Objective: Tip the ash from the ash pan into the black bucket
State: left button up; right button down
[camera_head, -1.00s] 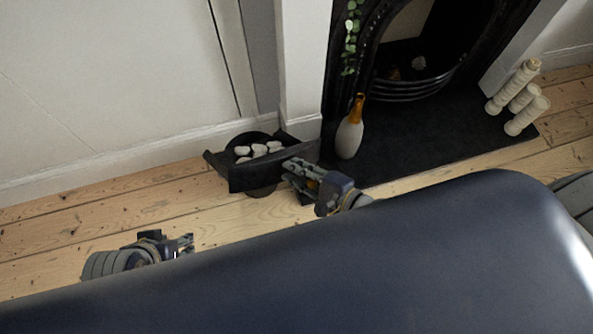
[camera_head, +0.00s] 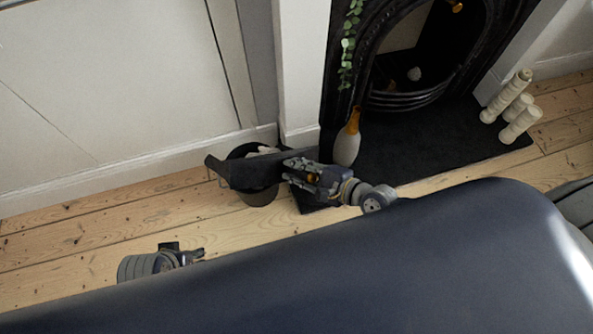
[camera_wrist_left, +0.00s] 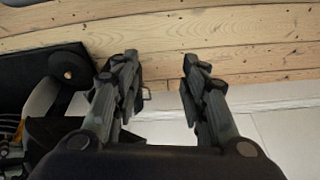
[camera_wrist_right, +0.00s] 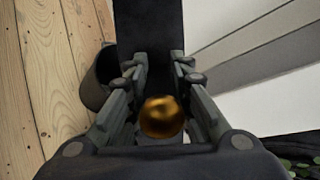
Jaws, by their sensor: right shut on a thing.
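The black ash pan (camera_head: 243,172) is tilted over the black bucket (camera_head: 262,197), with its near wall toward the camera. A pale lump (camera_head: 266,150) shows behind the pan's upper edge. My right gripper (camera_head: 292,172) is shut on the ash pan at its right end. In the right wrist view the pan (camera_wrist_right: 148,25) stretches away from the fingers, an orange-gold knob (camera_wrist_right: 161,117) sits between them, and the bucket (camera_wrist_right: 100,80) is beside the pan. My left gripper (camera_head: 202,254) is low at the left, and the left wrist view shows its fingers (camera_wrist_left: 160,62) apart and empty.
A white bottle-shaped vase (camera_head: 347,147) with an orange neck stands on the dark hearth (camera_head: 430,140), close to my right gripper. Pale turned posts (camera_head: 512,105) stand at the hearth's right. The white wall (camera_head: 130,165) is behind the bucket. Floorboards (camera_head: 90,235) at left are clear.

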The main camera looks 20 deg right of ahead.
jog(key=shift+w+d+r, duration=0.2)
jog(key=shift+w+r, duration=0.3)
jog(key=shift+w+d+r+m+g+p, duration=0.25)
jog(key=shift+w+r+p, duration=0.1)
jog(key=shift+w, duration=0.1)
jog(key=shift+w+d+r+m+g+p, duration=0.15)
jog(key=shift+w+r+m+p, duration=0.1)
jog(key=shift+w+p, duration=0.15)
pick_arm(q)
notch_tip(320, 180, down, 7)
jog(key=shift+s, duration=0.25)
pick_arm(e)
jog(key=shift+w+d+r+m+g, duration=0.15)
jog(key=shift+w+r+g, duration=0.1)
jog(key=shift+w, duration=0.2)
jog(key=shift+w+d+r+m+g, duration=0.15)
jog(key=shift+w+g, duration=0.1)
jog(key=shift+w, duration=0.2)
dwell(0.3)
